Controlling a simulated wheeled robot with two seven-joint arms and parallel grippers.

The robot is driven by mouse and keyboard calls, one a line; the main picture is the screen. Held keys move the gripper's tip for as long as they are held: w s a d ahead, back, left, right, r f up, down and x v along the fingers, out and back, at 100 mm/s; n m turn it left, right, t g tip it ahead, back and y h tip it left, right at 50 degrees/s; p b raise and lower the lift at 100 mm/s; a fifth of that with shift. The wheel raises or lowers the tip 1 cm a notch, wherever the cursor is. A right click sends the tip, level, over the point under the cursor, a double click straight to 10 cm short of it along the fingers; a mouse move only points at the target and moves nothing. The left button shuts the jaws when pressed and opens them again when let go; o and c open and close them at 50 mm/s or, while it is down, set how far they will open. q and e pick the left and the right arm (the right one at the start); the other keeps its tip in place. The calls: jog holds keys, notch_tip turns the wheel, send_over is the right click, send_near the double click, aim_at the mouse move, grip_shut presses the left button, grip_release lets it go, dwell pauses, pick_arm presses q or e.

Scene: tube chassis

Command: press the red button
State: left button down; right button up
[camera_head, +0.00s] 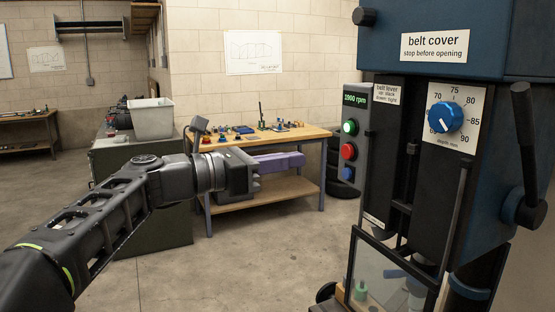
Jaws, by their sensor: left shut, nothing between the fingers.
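The red button (348,151) is a round cap on the grey control panel (361,107) at the left side of the drill press. It sits between a green button (350,127) above and a blue button (346,173) below. My left gripper (299,160) has purple fingers that are shut and empty. It points right, toward the panel, and shows to the left of the red button at about the same height, with a visible gap in the picture. My right gripper is not in view.
The drill press has a blue dial (445,117), a black lever (525,140) and a clear guard (388,278). Behind my left arm stand a wooden workbench (268,198) with small items and a dark cabinet (140,205) bearing a grey bin (152,119). Open floor lies in front.

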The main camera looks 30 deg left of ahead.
aim_at(345, 152)
pick_arm(q)
jog(key=p+x, duration=0.2)
jog(key=x, duration=0.7)
jog(key=shift+w+d, duration=0.2)
jog(key=shift+w, duration=0.05)
